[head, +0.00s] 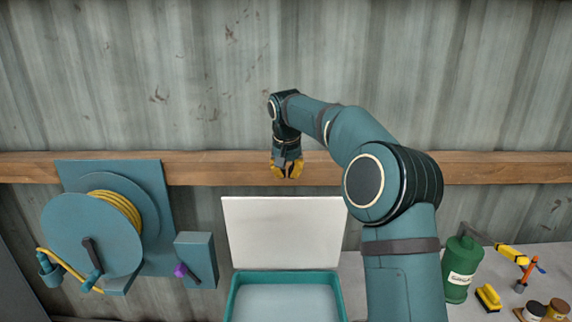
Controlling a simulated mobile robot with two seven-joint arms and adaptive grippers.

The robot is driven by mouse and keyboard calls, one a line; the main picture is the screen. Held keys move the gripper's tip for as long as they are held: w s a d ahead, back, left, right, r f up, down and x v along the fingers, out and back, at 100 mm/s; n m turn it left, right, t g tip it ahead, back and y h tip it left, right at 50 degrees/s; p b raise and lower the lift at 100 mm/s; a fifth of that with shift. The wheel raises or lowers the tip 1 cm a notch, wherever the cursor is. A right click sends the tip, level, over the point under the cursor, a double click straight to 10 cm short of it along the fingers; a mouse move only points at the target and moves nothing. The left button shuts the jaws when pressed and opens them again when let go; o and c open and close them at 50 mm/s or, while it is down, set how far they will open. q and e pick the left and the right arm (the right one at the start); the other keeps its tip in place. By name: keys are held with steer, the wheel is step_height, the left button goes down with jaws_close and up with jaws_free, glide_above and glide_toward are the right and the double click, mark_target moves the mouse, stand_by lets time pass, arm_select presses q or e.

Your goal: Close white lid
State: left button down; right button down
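The white lid (284,232) stands raised, nearly upright, at the back of a teal box (236,300). The box is open at the top, and its pale inside shows at the bottom edge of the head view. My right gripper (287,175) points down just above the lid's top edge in the picture, in front of the wooden rail. It appears apart from the lid and holds nothing that I can see. Its yellow fingers are small here, and I cannot tell how far apart the tips are. My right arm covers the area right of the lid. My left gripper is not in view.
A teal hose reel (92,232) with yellow hose and a small teal box (196,260) with a purple knob are at left. At right, a green canister (461,268), a yellow brush (488,297) and small jars (557,309) stand on the light worktop.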

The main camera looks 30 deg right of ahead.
steer(key=f, duration=0.1)
steer(key=s+a+f+b, duration=0.1)
steer(key=s+f, duration=0.1)
steer(key=shift+s+a+f, duration=0.15)
steer(key=shift+a+f, duration=0.15)
steer(key=shift+f, duration=0.05)
stand_by(0.4)
